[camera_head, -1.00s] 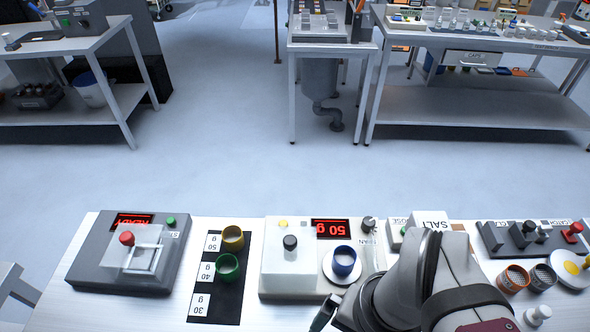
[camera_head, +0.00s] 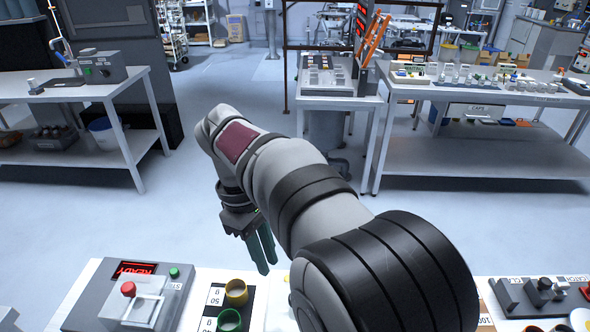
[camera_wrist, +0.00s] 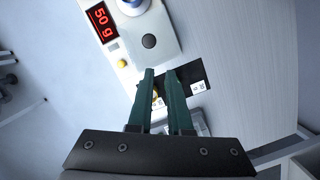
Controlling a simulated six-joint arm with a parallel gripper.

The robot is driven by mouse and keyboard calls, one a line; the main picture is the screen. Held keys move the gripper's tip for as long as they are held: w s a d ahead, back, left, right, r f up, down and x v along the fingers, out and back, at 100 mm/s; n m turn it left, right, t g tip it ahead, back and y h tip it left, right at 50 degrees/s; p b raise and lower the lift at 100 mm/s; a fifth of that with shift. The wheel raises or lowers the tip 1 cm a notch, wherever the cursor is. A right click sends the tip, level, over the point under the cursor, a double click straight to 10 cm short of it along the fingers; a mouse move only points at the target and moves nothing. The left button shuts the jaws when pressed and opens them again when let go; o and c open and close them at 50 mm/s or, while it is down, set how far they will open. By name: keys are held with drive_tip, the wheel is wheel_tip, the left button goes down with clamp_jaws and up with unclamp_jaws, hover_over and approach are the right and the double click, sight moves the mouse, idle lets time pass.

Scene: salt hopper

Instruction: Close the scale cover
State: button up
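The scale shows in the wrist view with a red 50 g display (camera_wrist: 103,22). Its pale cover (camera_wrist: 158,28) carries a dark round knob (camera_wrist: 149,41) and sits beside the weighing pan, not over it. A blue cup (camera_wrist: 131,4) on the pan is cut by the top edge. In the head view my arm hides most of the scale. My gripper (camera_wrist: 161,72) has green fingers spread a little apart with nothing held. In the head view the gripper (camera_head: 267,258) hangs in the air, left of the arm.
A black mat (camera_wrist: 188,76) with labels and cups lies below the fingers. A yellow cup (camera_head: 236,292) and a green cup (camera_head: 229,321) stand on it. A machine with a READY display (camera_head: 135,270) and a red-knobbed cover (camera_head: 128,289) stands at left.

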drive_tip(key=a+n, duration=0.1)
drive_tip(key=w+a+f+n, duration=0.1)
drive_tip(key=a, duration=0.1)
drive_tip(key=w+a+f+n, duration=0.1)
drive_tip(key=shift+w+a+h, duration=0.1)
drive_tip(key=shift+a+h, duration=0.2)
clamp_jaws()
hover_over(279, 302)
drive_tip(key=f, duration=0.9)
drive_tip(key=shift+a+f, duration=0.2)
drive_tip(key=shift+a, duration=0.15)
drive_tip(key=shift+d, duration=0.35)
drive_tip(key=d, duration=1.2)
drive_tip(key=shift+d, duration=0.35)
